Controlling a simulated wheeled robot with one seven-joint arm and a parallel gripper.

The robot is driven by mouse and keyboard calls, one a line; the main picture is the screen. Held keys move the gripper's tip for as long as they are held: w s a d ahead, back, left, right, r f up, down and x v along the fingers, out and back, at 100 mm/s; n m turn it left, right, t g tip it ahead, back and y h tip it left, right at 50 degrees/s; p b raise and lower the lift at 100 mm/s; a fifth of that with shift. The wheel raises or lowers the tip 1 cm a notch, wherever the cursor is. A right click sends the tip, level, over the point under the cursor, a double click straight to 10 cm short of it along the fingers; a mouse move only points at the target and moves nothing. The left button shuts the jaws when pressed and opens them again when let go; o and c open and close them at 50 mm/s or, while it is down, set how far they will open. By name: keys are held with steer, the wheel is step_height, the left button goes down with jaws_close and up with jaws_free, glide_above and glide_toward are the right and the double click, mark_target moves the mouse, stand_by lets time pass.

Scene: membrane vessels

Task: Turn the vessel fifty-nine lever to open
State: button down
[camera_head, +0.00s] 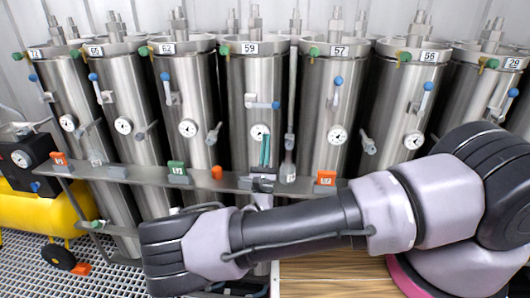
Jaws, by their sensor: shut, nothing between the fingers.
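Vessel fifty-nine (245,72) is an upright steel cylinder in the middle of the row, with a white "59" plate (250,48) at its top. Its lever (264,104) has a blue end and lies about level, pointing right, on the upper front of the vessel. A round gauge (258,131) sits below it. My gripper (265,150) appears as two narrow teal fingers pointing up, close together and empty. My forearm hides the vessel's lower part.
Neighbouring vessels 62 (182,90) and 57 (332,90) have blue-ended levers standing nearly upright. A metal shelf (236,183) crosses in front, carrying a green block (177,168), orange blocks (326,178) and a small bottle (288,168). A yellow compressor (40,213) stands at left.

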mark_target(263, 105)
steer(key=w+r, duration=0.2)
steer(key=shift+w+d+r+h, duration=0.15)
steer(key=shift+w+r+h, duration=0.15)
steer(key=shift+w+r, duration=0.2)
steer(key=shift+r, duration=2.05)
